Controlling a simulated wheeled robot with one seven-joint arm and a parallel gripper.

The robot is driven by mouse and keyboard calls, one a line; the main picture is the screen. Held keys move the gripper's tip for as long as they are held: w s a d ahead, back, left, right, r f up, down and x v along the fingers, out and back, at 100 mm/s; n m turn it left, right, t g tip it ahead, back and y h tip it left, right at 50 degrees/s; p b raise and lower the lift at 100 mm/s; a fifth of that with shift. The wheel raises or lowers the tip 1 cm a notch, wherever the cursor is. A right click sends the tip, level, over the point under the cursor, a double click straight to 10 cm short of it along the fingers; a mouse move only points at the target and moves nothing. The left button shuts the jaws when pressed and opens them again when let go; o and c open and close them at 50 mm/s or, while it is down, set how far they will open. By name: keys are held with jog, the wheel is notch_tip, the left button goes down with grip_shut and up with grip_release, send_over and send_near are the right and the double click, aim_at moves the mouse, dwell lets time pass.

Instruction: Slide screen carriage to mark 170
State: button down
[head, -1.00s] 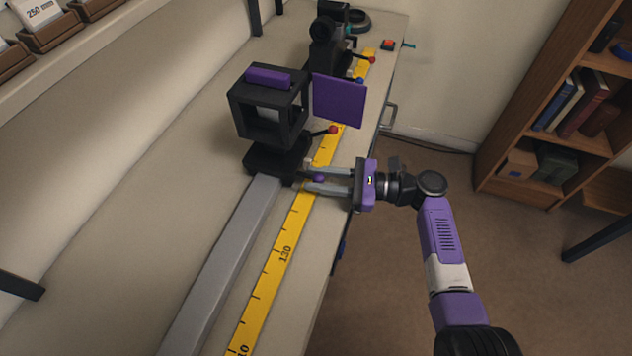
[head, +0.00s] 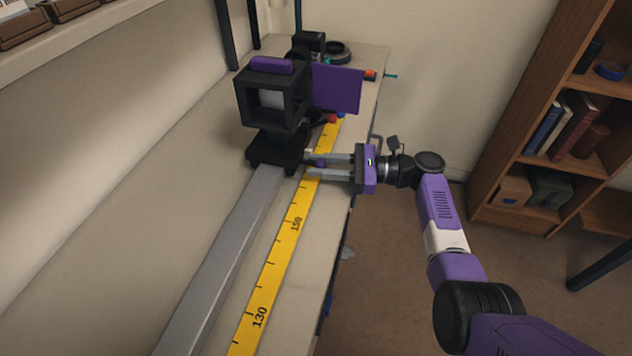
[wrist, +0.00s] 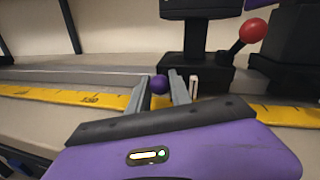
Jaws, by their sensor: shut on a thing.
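The screen carriage (head: 275,150) is a black block on the grey rail, carrying an open black frame (head: 270,95) with a purple top. Its base also shows in the wrist view (wrist: 190,75). It stands beyond the 150 mark (head: 296,224) of the yellow scale (head: 277,262); the 170 mark cannot be read. My gripper (head: 308,165) reaches in from the right over the scale. In the wrist view my gripper (wrist: 160,85) has its fingers shut on the small purple knob (wrist: 159,84) at the carriage's near side.
A purple panel (head: 337,88) and a lever with a red ball (wrist: 252,30) stand just beyond the frame. Another black device and a blue ball (head: 341,114) are close behind, partly hidden. The grey rail (head: 225,250) is clear on the near side. A bookshelf (head: 545,140) stands right.

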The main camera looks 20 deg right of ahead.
jog(key=shift+w+d+b, duration=0.35)
jog(key=shift+w+d, duration=0.15)
jog(key=shift+w, duration=0.05)
jog(key=c, duration=1.2)
grip_release()
jog(key=shift+v, duration=3.85)
